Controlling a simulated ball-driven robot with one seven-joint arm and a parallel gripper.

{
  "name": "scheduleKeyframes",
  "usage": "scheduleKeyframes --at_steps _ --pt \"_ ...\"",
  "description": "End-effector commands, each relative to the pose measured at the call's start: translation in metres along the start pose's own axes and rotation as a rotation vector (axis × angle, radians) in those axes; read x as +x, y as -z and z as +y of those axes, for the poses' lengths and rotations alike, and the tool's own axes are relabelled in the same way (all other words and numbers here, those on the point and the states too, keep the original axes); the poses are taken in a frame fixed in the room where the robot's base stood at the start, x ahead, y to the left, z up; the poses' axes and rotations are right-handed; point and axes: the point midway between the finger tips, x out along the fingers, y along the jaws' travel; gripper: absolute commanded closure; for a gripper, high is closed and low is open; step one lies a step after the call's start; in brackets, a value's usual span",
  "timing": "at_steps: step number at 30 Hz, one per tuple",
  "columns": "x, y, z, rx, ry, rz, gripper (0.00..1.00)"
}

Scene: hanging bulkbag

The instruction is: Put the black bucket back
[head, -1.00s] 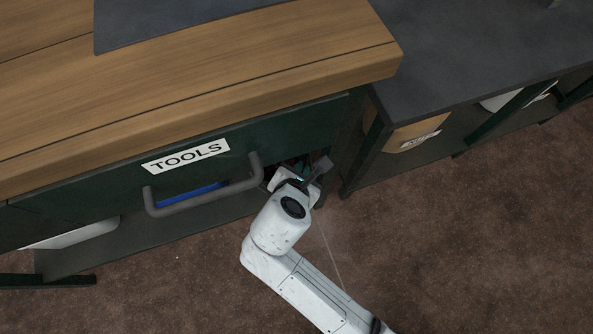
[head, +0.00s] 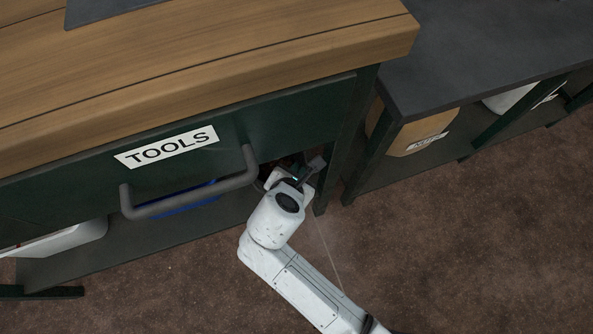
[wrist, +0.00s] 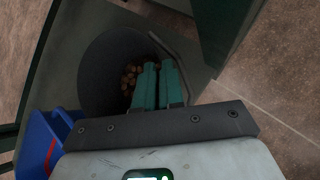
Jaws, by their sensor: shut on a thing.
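The black bucket (wrist: 105,65) shows in the wrist view as a dark, round, open container with several small brown pieces (wrist: 130,78) in it. My gripper (wrist: 157,70) has its two teal fingers close together at the bucket's near side, shut on it. The exact contact at the rim is hidden. In the head view my gripper (head: 300,178) reaches under the bench at the right end of the drawer (head: 85,185) labelled TOOLS. The bucket is almost wholly hidden there by the bench and my arm.
A blue bin (wrist: 40,145) stands close to the left of my gripper. A lower shelf (head: 120,250) runs under the bench, with a white container (head: 70,238) at its left. A bench leg stands just right of my gripper. A tan container (head: 415,135) sits under the neighbouring table. Brown floor in front is clear.

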Motion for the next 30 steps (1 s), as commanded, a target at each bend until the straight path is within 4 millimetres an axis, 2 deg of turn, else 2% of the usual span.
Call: scheduleKeyframes --at_steps 4,5,12,23,26,30 --pt "0.001 0.000 0.000 0.001 -0.002 -0.002 1.00" --pt "0.001 0.001 -0.001 0.000 0.000 0.000 0.89" --pt "0.001 0.001 -0.001 0.000 0.000 0.000 0.67" --pt "-0.001 -0.001 0.000 0.000 0.001 0.000 0.67" --pt "-0.013 -0.002 0.001 -0.001 0.001 0.000 0.67" --pt "-0.040 -0.003 0.001 -0.002 0.000 0.002 0.67"
